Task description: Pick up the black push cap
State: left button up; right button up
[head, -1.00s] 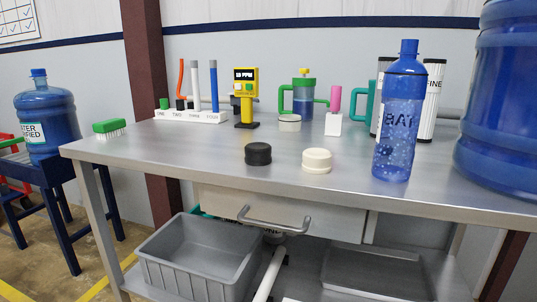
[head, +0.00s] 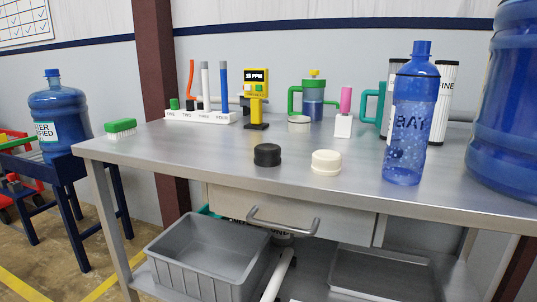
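The black push cap (head: 267,155) sits on the grey metal table (head: 220,165) near its front edge, left of a cream-white cap (head: 326,162). It is a short round cap with nothing touching it. Neither of my grippers is in the head view.
A blue bottle (head: 410,120) stands right of the caps, with a large blue jug (head: 505,110) at the far right. Below are a drawer (head: 290,212) and a grey bin (head: 207,258). The table's front left is clear.

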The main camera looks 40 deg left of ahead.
aim_at(266, 156)
jog(key=i+l+u, duration=0.3)
jog(key=i+l, duration=0.2)
jog(key=i, duration=0.15)
jog(key=i+l+u, duration=0.35)
jog(key=i+l, duration=0.25)
